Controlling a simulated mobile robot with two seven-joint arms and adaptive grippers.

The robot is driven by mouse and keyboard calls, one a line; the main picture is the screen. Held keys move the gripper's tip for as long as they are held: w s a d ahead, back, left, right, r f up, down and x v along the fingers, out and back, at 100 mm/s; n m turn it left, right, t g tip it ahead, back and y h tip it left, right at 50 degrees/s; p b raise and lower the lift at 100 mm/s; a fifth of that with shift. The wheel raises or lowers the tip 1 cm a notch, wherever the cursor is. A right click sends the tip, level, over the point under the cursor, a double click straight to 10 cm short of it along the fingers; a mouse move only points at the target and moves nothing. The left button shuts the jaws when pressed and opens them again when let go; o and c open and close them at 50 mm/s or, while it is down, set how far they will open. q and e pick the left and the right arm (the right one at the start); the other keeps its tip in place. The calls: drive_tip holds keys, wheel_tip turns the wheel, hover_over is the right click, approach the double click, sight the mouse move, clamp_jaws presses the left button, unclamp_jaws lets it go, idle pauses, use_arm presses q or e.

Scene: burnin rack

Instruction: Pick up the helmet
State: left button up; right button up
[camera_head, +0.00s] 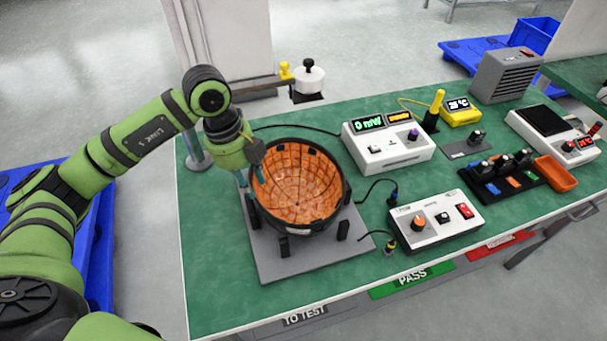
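A dark bowl-shaped helmet (297,187) with a black rim and a gridded orange inside sits open side up on a grey plate (277,262) with short black posts. My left gripper (248,178) is at the helmet's upper-left rim, pointing down. Its fingertips are partly hidden by the rim, and I cannot tell whether they touch it or how far apart they are. The helmet still rests among the posts. My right gripper is not in view.
A white meter reading 0 mW (388,143) and a white control box with knobs (437,222) stand right of the helmet, with black cables between. A black tray (502,177), an orange dish (556,173) and a grey heater-like box (505,75) are farther right. Green table is clear front-left.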

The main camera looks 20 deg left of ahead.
sight(257, 200)
use_arm(q)
drive_tip(key=shift+s+d+f, duration=0.2)
drive_tip(key=shift+s+f, duration=0.15)
drive_tip(key=shift+f, duration=0.3)
drive_tip(key=f, duration=0.1)
drive_tip(key=f+p, duration=0.1)
drive_tip(key=f, duration=0.2)
drive_tip(key=shift+d+f, duration=0.3)
drive_tip(key=shift+d, duration=0.05)
drive_tip(key=shift+w+f, duration=0.1)
drive_tip(key=shift+f, duration=0.05)
clamp_jaws()
drive_tip(key=shift+r, duration=0.2)
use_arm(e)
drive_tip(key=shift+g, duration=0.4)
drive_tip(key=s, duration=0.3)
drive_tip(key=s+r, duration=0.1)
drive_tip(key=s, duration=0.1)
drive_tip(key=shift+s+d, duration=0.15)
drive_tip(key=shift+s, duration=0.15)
